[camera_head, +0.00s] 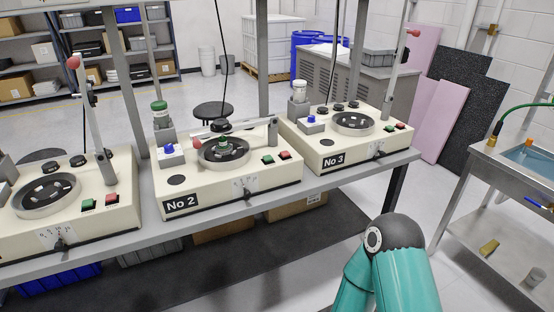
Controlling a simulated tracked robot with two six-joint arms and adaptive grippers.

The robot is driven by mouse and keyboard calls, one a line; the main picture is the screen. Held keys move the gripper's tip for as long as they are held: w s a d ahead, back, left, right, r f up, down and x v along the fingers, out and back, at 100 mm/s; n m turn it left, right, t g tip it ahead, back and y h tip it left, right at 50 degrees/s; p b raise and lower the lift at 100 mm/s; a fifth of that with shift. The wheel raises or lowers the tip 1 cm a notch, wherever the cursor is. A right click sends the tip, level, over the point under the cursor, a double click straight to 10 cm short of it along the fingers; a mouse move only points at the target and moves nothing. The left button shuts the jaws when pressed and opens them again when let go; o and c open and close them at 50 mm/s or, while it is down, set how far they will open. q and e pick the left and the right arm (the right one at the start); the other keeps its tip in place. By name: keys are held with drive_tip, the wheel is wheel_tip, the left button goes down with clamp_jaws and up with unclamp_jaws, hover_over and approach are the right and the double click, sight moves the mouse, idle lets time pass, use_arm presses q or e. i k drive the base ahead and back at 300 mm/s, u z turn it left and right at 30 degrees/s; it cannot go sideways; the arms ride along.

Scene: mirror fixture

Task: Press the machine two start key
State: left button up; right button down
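Machine two is the cream box labelled No 2 (240,186), in the middle of the bench. On its front right top are a green key (268,159) and a red key (285,155) side by side; the green one looks like the start key, though no lettering is readable. Its arm lies lowered across the round plate (222,152), with a red ball at its left end. Nothing touches the keys. Neither gripper is in view; only a teal arm link of mine shows at the lower right.
Machine No 3 (362,151) stands to the right and another machine (68,222) to the left, both with raised arms. Grey uprights rise behind the bench (330,184). A steel sink table (478,190) is at far right. Open floor lies in front.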

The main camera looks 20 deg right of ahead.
sight(268, 158)
drive_tip(key=u, duration=0.1)
drive_tip(key=i, duration=0.85)
